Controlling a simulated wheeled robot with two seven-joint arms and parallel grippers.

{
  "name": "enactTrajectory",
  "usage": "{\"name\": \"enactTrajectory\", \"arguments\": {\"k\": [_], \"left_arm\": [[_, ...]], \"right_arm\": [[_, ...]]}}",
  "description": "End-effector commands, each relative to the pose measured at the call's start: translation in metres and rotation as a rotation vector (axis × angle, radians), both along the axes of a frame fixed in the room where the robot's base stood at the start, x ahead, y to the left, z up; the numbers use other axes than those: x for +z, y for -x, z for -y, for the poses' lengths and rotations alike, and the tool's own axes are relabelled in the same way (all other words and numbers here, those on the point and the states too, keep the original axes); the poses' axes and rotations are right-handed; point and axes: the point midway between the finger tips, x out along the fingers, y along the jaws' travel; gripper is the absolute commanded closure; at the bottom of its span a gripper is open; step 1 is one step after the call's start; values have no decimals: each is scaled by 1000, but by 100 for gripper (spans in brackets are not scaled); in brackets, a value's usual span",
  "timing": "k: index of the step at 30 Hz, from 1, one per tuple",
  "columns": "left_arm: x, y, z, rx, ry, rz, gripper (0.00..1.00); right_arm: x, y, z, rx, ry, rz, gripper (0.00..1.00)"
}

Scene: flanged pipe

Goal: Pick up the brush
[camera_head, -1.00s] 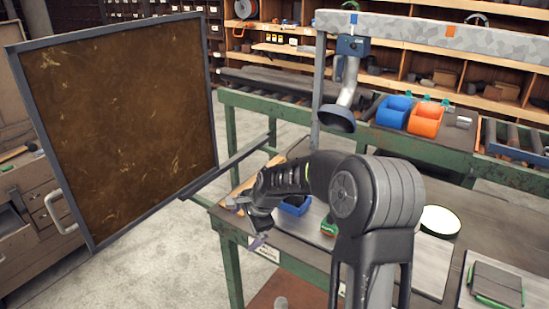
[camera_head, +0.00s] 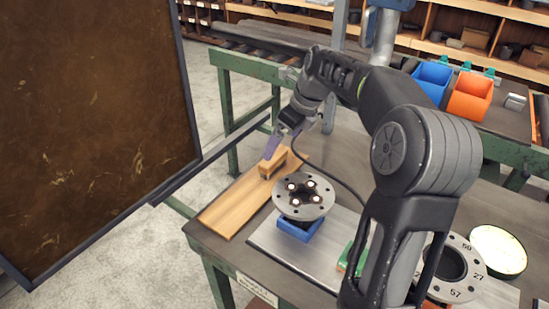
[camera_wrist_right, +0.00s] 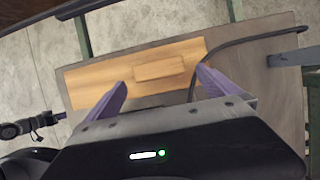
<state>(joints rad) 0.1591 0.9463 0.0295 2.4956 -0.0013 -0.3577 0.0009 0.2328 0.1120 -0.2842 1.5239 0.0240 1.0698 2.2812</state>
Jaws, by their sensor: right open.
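The brush (camera_head: 273,163) looks like a small wooden block with a dark underside. It rests on a flat wooden board (camera_head: 237,203) at the table's left end. In the right wrist view the brush (camera_wrist_right: 160,68) lies on the board, ahead of the gap between my fingers. My right gripper (camera_head: 276,146) has purple fingers and is just above and beside the brush, pointing down. In the wrist view the right gripper (camera_wrist_right: 161,77) is open with nothing between its fingers. Whether a finger touches the brush cannot be told.
A large brown panel (camera_head: 90,120) stands at the left. A numbered flange (camera_head: 455,266) lies near the right front.

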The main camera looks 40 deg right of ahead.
Motion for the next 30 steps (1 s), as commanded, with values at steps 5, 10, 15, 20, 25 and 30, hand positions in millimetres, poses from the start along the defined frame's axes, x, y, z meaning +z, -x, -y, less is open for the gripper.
{"name": "enactTrajectory", "arguments": {"k": [5, 10, 15, 20, 25, 30], "left_arm": [[1, 0, 0, 0, 0, 0, 67], [1, 0, 0, 0, 0, 0, 67], [1, 0, 0, 0, 0, 0, 67], [1, 0, 0, 0, 0, 0, 67], [1, 0, 0, 0, 0, 0, 67], [2, 0, 0, 0, 0, 0, 67]], "right_arm": [[1, 0, 0, 1, 0, 0, 0], [-9, -4, -2, 3, 0, -3, 0], [-23, -9, -3, 2, 1, -1, 0], [-24, -10, -3, 2, 2, 1, 0], [-26, -11, -3, 3, 1, 0, 0], [-43, -16, -6, 2, 0, -2, 0]]}}
